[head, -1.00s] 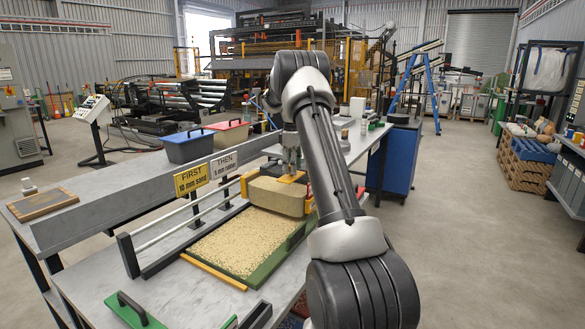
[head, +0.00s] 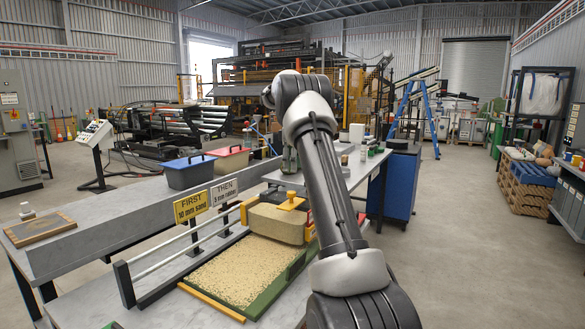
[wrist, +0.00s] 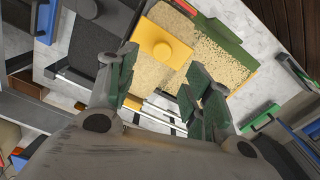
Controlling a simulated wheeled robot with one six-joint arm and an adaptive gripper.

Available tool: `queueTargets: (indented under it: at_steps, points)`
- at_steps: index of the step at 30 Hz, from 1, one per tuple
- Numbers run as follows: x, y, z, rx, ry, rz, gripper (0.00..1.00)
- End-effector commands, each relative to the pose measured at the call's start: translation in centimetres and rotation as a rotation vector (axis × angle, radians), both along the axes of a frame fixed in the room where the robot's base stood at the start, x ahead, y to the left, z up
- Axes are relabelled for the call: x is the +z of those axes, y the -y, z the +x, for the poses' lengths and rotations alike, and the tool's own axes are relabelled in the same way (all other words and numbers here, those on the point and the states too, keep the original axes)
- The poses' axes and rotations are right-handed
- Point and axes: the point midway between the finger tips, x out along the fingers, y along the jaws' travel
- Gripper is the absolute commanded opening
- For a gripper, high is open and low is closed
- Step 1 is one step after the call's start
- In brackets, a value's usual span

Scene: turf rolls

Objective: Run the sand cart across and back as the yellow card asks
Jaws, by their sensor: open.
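The sand cart (head: 274,224) is a beige block-like box with yellow ends and a raised yellow grip (head: 291,202) on top. It stands at the far end of the sandy bed (head: 238,272), which has a green rim. The yellow card (head: 191,206) reads "FIRST 10 mm sand"; the grey card (head: 224,189) beside it reads "THEN 5 mm rubber". My gripper (head: 290,163) is above the cart, apart from the grip.
White rails (head: 165,262) run along the bed's left side. A blue bin (head: 189,174) and a red bin (head: 229,158) stand behind the cards. Small containers (head: 366,151) sit on the far bench. A blue cabinet (head: 399,185) stands at its right; open floor lies beyond.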

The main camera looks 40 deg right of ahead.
Motion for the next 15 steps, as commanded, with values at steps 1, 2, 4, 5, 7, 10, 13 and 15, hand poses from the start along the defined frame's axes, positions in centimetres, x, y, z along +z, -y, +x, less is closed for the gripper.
queueTargets:
  at_steps: [1, 2, 4, 5, 7, 10, 13, 15]
  points:
    - [-0.8, -0.3, -0.3, 0.011, -0.014, 0.007, 0.51]
    - [-1.6, -0.5, -0.4, 0.048, -0.022, 0.011, 0.51]
    - [-2.7, -0.7, -0.5, 0.167, -0.023, 0.013, 0.51]
    - [-3.2, -0.7, -0.5, 0.225, -0.021, 0.013, 0.51]
    - [-3.9, -0.7, -0.4, 0.352, -0.016, 0.012, 0.51]
    - [-4.4, -0.6, -0.2, 0.48, -0.005, 0.005, 0.51]
    - [-5.1, -0.6, -0.1, 0.527, -0.003, 0.004, 0.51]
    - [-6.0, -0.6, -0.1, 0.528, -0.003, 0.004, 0.51]
